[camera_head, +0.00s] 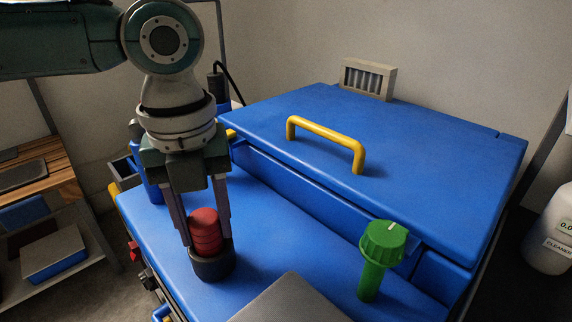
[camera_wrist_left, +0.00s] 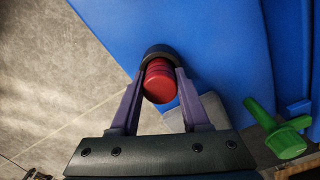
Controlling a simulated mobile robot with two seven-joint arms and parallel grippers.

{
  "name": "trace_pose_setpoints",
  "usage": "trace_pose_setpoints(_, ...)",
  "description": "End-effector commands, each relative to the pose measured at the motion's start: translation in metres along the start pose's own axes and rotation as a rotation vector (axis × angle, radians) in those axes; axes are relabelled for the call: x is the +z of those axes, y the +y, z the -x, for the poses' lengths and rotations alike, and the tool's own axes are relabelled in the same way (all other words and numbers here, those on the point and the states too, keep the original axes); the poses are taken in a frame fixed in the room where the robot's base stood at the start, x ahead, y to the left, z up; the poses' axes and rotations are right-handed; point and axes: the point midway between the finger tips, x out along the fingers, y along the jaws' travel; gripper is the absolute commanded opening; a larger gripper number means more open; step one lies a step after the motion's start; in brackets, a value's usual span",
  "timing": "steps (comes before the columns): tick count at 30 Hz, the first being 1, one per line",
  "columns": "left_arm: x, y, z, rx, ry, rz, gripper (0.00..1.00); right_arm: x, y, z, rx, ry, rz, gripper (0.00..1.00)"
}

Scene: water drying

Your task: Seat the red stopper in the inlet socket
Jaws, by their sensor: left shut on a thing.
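The red stopper (camera_head: 205,229) is a ribbed red cylinder standing between the fingers of my left gripper (camera_head: 208,236). The gripper points down and is shut on it. The stopper's lower end is at the black ring-shaped inlet socket (camera_head: 213,267) on the blue machine top. The fingertips are at the socket's rim. In the left wrist view the stopper (camera_wrist_left: 159,82) lies between the two fingers with the dark socket (camera_wrist_left: 160,51) just beyond it. How deep the stopper sits in the socket is hidden. My right gripper is not in view.
A green knob on a stem (camera_head: 383,243) stands to the right on the blue machine top (camera_head: 290,232). A raised blue lid (camera_head: 420,140) with a yellow handle (camera_head: 325,142) is behind. A grey flat piece (camera_head: 290,301) lies at the front. A shelf (camera_head: 40,180) stands left.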

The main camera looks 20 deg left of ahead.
Motion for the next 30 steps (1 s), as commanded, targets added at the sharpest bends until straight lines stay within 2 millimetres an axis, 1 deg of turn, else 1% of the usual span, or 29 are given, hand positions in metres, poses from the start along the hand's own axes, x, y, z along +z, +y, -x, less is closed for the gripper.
trace_pose_setpoints(4,0.0,0.0,-0.003,0.0,0.0,0.0,0.0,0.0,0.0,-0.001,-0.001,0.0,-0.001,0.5)
trace_pose_setpoints(5,0.0,0.0,-0.003,0.0,0.0,0.0,0.47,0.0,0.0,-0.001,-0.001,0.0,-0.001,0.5)
trace_pose_setpoints(12,0.0,0.0,-0.002,0.0,0.0,0.0,0.74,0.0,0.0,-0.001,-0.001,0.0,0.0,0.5)
trace_pose_setpoints(13,0.0,0.0,-0.002,0.0,0.0,0.0,0.76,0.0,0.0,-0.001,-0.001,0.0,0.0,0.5)
trace_pose_setpoints(20,0.0,0.0,-0.001,-0.001,0.0,0.0,0.76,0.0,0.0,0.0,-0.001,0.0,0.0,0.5)
trace_pose_setpoints(23,0.001,-0.001,0.005,-0.002,-0.001,0.001,0.76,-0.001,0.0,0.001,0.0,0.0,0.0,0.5)
trace_pose_setpoints(26,0.001,-0.001,0.021,-0.004,-0.003,0.001,0.76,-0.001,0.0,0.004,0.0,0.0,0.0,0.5)
trace_pose_setpoints(30,0.001,-0.001,0.053,-0.005,-0.004,0.0,0.76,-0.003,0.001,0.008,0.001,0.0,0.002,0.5)
